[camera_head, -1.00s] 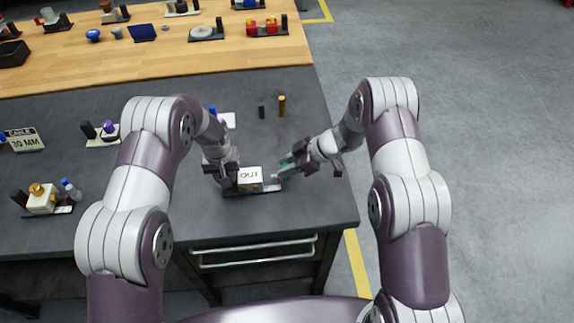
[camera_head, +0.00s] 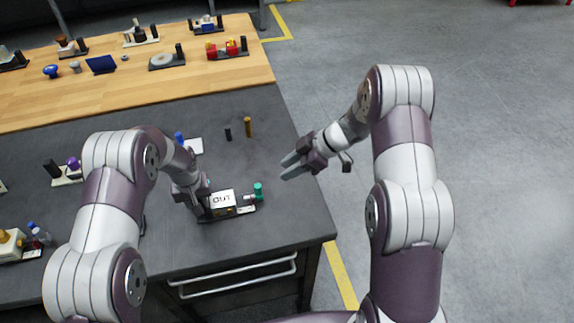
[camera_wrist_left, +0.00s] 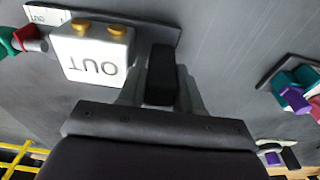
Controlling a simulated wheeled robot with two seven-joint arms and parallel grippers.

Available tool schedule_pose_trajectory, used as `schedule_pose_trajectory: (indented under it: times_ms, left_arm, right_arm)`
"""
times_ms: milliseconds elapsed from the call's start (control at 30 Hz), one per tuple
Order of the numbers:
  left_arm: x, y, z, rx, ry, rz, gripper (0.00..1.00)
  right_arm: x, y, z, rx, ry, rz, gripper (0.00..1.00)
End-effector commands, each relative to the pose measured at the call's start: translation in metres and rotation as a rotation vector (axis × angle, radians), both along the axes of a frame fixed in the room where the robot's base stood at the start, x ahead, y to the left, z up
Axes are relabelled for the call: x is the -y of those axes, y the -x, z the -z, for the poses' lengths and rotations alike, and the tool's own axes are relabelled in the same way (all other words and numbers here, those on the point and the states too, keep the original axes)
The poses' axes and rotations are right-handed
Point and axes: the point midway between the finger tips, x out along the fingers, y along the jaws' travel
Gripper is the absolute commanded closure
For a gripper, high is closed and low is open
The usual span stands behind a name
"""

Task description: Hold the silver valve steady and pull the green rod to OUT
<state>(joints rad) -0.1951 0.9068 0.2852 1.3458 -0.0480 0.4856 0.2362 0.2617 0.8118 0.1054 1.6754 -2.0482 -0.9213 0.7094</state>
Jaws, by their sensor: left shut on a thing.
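The valve (camera_head: 222,200) is a pale block marked OUT on a dark base near the table's front right; in the left wrist view it (camera_wrist_left: 92,52) shows two brass knobs on one side. The green rod end (camera_head: 258,191) sticks out at its right on a pale stem. It shows partly in the left wrist view (camera_wrist_left: 8,42), beside a red part. My left gripper (camera_wrist_left: 161,85) is shut on a dark upright post (camera_wrist_left: 161,70) beside the block. My right gripper (camera_head: 289,165) is open and empty, up and right of the green end, apart from it.
A black post (camera_head: 228,134) and a brass post (camera_head: 248,127) stand behind the valve. Several other fixtures stand on the wooden table (camera_head: 130,92) at the back. The table's right edge lies under my right gripper, with open floor beyond.

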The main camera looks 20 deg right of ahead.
Motion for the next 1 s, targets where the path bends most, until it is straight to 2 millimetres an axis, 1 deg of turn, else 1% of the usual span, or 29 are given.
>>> schedule_pose_trajectory:
  times_ms: [33,67,100,133,167,433,533,567,667,800,900,1000]
  left_arm:
    - [-0.001,0.004,0.005,-0.011,-0.002,0.0,1.0]
    - [-0.001,0.004,0.004,-0.011,-0.002,0.0,1.0]
    - [-0.001,0.004,0.004,-0.011,-0.002,0.0,0.53]
    - [-0.001,0.003,0.004,-0.01,-0.002,0.0,0.43]
    - [-0.001,0.003,0.004,-0.009,-0.002,0.0,0.36]
    - [0.0,0.001,0.001,-0.003,-0.001,0.0,0.36]
    - [0.0,0.001,-0.008,0.001,0.0,0.0,0.36]
    - [0.0,0.001,-0.014,0.001,0.0,0.0,0.36]
    - [0.0,0.004,-0.038,0.002,0.001,0.0,0.36]
    - [0.0,0.009,-0.075,0.0,0.0,0.0,0.36]
    - [0.0,0.011,-0.097,-0.001,0.0,0.0,0.36]
    - [0.0,0.014,-0.11,-0.003,0.0,0.0,0.36]
  right_arm:
    - [0.0,0.0,0.001,0.0,0.0,0.0,0.67]
    - [0.0,0.0,0.001,0.0,0.0,0.0,0.67]
    - [0.0,0.0,0.001,0.0,0.0,0.0,0.67]
    - [0.0,0.0,0.001,0.0,0.0,0.0,0.67]
    - [0.0,0.0,0.001,0.0,0.0,0.0,0.67]
    - [0.0,0.0,0.0,0.0,0.0,0.0,0.67]
    - [0.0,0.0,0.0,0.0,0.0,0.0,0.67]
    - [0.0,0.0,0.0,0.0,0.0,0.0,0.67]
    - [0.0,0.0,0.0,0.0,0.0,0.0,0.67]
    - [0.0,0.0,0.0,0.0,0.0,0.0,0.67]
    - [0.0,0.0,0.0,0.0,0.0,0.0,0.67]
    - [0.0,0.0,0.0,0.0,0.0,0.0,0.67]
